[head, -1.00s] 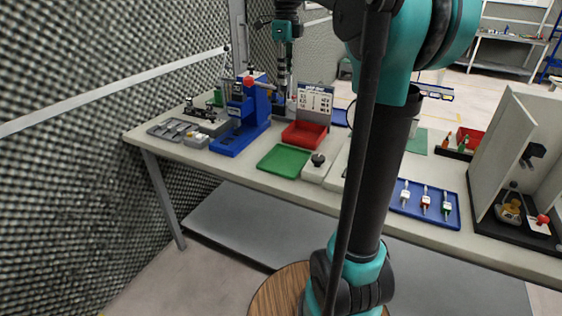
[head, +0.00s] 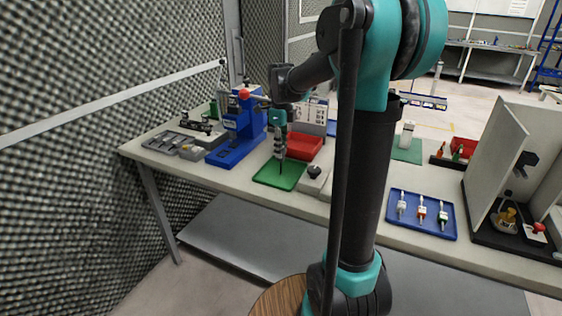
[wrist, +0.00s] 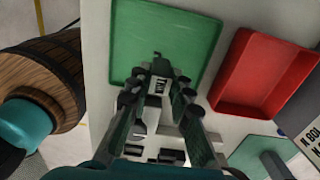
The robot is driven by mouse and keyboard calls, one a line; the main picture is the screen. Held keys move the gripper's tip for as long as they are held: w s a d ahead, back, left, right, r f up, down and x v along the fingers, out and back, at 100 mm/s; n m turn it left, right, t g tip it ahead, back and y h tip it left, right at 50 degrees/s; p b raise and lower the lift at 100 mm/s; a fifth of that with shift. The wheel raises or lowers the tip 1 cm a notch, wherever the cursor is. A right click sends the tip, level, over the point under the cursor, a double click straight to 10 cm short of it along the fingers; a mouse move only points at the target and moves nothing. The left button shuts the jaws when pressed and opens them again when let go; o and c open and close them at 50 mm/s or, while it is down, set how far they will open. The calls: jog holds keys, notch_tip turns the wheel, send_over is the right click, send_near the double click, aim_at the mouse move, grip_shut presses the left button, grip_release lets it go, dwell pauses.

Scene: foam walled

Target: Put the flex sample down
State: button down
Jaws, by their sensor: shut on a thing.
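My gripper (head: 280,148) points down over the green tray (head: 290,182), beside the blue press. It is shut on the flex sample (wrist: 158,86), a small piece with a white, marked face that shows between the fingertips in the wrist view. My gripper (wrist: 158,84) hides most of the sample. In the head view the sample is too small to make out clearly. The green tray (wrist: 190,30) also shows in the wrist view, flat and empty around the fingers. I cannot tell whether the sample touches the tray floor.
A red bin (head: 303,146) stands behind the green tray, and a blue press (head: 240,130) stands to its left. A pale block with a dark knob (head: 314,178) is close at the right. A blue tray (head: 398,217) with small samples lies farther right.

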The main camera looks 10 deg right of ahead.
aim_at(281, 161)
jog(key=shift+f, duration=2.55)
jog(key=shift+f, duration=0.1)
jog(key=c, duration=1.4)
grip_release()
notch_tip(281, 161, up, 12)
jog(key=shift+r, duration=0.15)
